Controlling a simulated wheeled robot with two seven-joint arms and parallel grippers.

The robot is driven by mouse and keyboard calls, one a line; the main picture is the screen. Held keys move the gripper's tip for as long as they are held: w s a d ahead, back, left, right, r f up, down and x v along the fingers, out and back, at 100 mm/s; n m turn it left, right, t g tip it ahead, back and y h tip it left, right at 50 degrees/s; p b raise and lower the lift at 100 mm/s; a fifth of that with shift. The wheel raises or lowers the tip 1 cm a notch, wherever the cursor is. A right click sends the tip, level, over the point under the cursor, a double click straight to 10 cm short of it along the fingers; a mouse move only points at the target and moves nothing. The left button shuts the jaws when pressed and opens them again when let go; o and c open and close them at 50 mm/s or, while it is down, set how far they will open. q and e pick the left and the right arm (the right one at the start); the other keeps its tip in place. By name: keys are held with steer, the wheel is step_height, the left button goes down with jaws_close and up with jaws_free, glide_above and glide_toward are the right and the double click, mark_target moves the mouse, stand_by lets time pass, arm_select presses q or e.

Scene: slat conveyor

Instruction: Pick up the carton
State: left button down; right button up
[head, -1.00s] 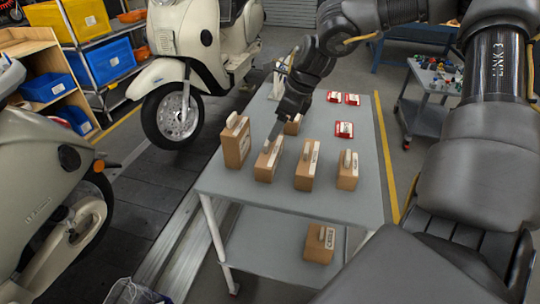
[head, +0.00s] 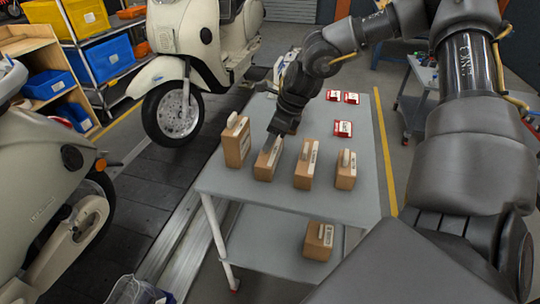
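Several brown cartons with pale handles on top and white labels stand on the grey table (head: 330,205). In the front row are a taller carton (head: 232,150) at the left, a second carton (head: 262,172), a third carton (head: 303,177) and a small carton (head: 344,181) at the right. Another carton is mostly hidden behind my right gripper. My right gripper (head: 270,141) points down at the top of the second carton, by its handle. I cannot tell whether its fingers touch or enclose the handle. My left gripper is out of view.
Three small red items (head: 343,129) lie toward the table's back right. One more carton (head: 317,243) sits on the lower shelf. Cream scooters (head: 190,50) stand left of the table. A grey cart (head: 420,105) stands at the back right.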

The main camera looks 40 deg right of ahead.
steer(key=c, duration=0.6)
steer(key=shift+c, duration=0.2)
steer(key=shift+r, duration=0.1)
